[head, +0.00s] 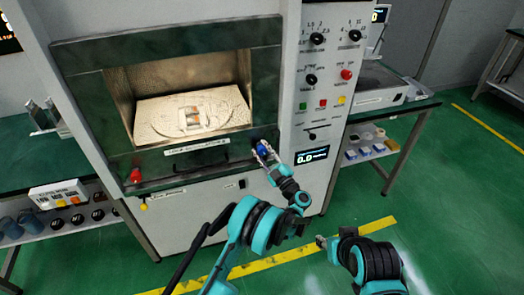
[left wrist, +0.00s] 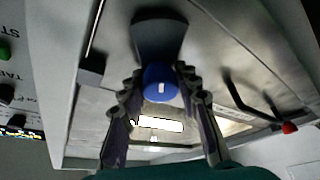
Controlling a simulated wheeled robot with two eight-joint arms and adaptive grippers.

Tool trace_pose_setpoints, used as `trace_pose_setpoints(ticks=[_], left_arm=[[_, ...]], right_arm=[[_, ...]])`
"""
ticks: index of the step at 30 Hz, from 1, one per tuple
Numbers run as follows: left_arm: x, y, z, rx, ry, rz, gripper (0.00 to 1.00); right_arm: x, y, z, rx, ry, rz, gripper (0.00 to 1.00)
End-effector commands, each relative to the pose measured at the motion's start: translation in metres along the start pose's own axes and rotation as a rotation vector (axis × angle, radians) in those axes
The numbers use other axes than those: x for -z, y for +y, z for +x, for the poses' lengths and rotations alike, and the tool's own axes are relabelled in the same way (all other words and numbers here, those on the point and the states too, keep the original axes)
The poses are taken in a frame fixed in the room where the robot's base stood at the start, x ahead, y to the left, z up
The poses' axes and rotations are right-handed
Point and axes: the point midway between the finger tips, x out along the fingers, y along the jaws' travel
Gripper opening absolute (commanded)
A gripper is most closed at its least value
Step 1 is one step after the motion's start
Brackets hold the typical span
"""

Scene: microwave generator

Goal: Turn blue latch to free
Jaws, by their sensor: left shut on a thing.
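The blue latch (head: 263,150) is at the lower right corner of the microwave generator's chamber frame (head: 190,155). In the left wrist view, the blue knob (left wrist: 160,82) has a white mark and sits between the two fingers. My left gripper (head: 265,153) is shut on the blue latch, with a finger on each side of it. A dark plate (left wrist: 159,38) shows behind the knob in the left wrist view. In the head view, the gripper partly hides the latch. My right arm is low at the right, and its gripper (head: 322,242) is small and unclear.
A red latch (head: 136,175) is at the frame's lower left. The control panel (head: 320,85) with knobs and buttons is right of the chamber. The chamber holds a pale plate (head: 195,112). Side tables stand left and right; the green floor in front is open.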

Motion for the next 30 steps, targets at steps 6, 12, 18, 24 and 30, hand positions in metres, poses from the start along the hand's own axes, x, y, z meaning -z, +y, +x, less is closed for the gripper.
trace_pose_setpoints(ticks=[6, 12, 18, 24, 30], left_arm=[[-0.001, 0.001, 0.0, -0.006, -0.003, 0.01, 0.03], [-0.001, 0.001, 0.0, -0.006, -0.003, 0.009, 0.03], [-0.001, 0.001, 0.0, -0.005, -0.003, 0.008, 0.53], [-0.001, 0.0, 0.0, -0.004, -0.001, 0.008, 0.53], [-0.001, 0.001, -0.016, -0.006, -0.004, 0.008, 0.53]], right_arm=[[0.0, 0.0, 0.0, 0.0, 0.0, 0.0, 0.4], [0.0, 0.0, 0.0, 0.0, 0.0, 0.0, 0.4], [0.0, 0.0, 0.0, 0.0, 0.0, 0.0, 0.4], [0.0, 0.0, 0.0, 0.0, 0.0, 0.0, 0.4], [0.0, 0.0, 0.0, 0.0, 0.0, 0.0, 0.4]])
